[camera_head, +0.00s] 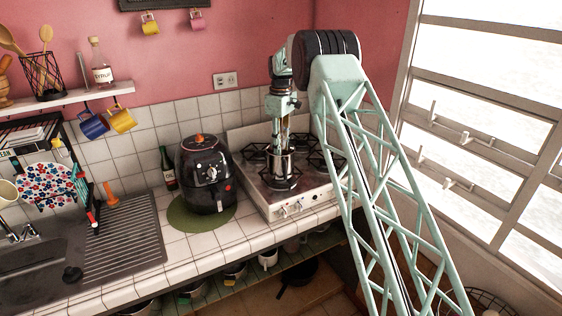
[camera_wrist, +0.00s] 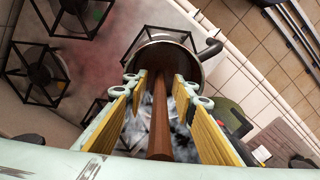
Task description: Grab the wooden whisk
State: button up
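The wooden whisk shows as a long brown handle (camera_wrist: 161,118) in the wrist view, running down from near the camera toward a metal pot (camera_wrist: 192,66). Its lower end is hard to make out at the pot. My gripper (camera_wrist: 160,88) has its yellow-padded fingers on both sides of the handle, with narrow gaps visible, so it looks open around it. In the head view my gripper (camera_head: 284,133) points down over the pot (camera_head: 281,172), which stands on the stove (camera_head: 300,197). The whisk is mostly hidden there by the fingers.
A black air fryer (camera_head: 205,176) on a green mat (camera_head: 186,219) stands left of the stove. A dark bottle (camera_head: 168,168) is behind it. Bare burner grates surround the pot. The tiled wall is close behind, and a window (camera_head: 480,110) is on the right.

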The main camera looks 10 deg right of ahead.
aim_at(281, 124)
grip_shut()
dwell(0.4)
jog(key=shift+r, duration=5)
